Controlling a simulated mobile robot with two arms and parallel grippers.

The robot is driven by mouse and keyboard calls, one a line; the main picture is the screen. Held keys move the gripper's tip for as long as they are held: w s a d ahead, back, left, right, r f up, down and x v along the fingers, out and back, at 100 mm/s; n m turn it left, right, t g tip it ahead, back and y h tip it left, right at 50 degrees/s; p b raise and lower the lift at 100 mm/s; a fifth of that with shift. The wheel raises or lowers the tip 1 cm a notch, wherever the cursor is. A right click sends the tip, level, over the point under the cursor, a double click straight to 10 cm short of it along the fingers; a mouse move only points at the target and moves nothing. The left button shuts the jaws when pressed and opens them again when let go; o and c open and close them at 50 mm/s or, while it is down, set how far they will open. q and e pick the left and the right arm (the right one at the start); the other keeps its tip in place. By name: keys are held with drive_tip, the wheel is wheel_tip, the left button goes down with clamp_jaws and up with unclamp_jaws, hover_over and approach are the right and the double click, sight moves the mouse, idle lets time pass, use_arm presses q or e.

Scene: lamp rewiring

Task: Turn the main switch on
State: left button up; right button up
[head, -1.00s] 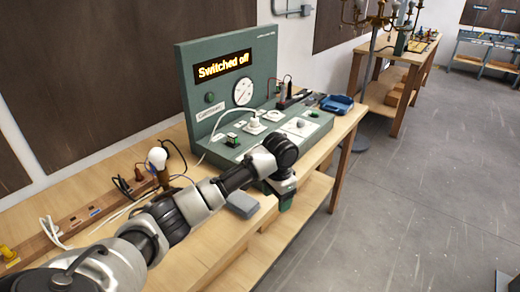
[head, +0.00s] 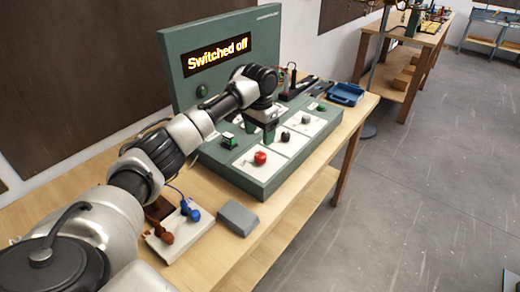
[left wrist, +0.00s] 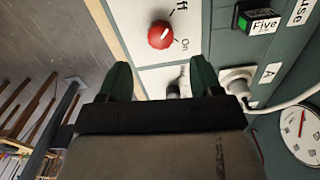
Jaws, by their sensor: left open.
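The red round knob (head: 260,158) sits on a white plate at the near left of the green test panel (head: 262,188). In the left wrist view the red knob (left wrist: 160,35) has a white mark, with "On" and a partly cut-off "off" label beside it. The panel's display (head: 217,54) reads "Switched off". My left gripper (head: 269,138) is above the panel, just behind the red knob, pointing down. In the left wrist view its fingers (left wrist: 160,66) are apart and empty, with the knob beyond the tips. My right gripper is not in view.
Other knobs (head: 286,137) stand on neighbouring white plates.

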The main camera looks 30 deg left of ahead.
sight(260, 155)
use_arm(q)
wheel_tip(260, 155, down, 3)
drive_tip(key=shift+s+d+f, duration=0.1)
drive_tip(key=shift+s+f, duration=0.05)
drive_tip(key=shift+f, duration=0.05)
drive_tip(key=f+p, duration=0.1)
drive_tip(key=f, duration=0.2)
drive_tip(key=shift+w, duration=0.2)
drive_tip(key=shift+f, duration=0.85)
drive_tip(key=shift+c, duration=1.3)
drive_tip(key=c, duration=0.7)
drive_tip(key=shift+o, duration=0.2)
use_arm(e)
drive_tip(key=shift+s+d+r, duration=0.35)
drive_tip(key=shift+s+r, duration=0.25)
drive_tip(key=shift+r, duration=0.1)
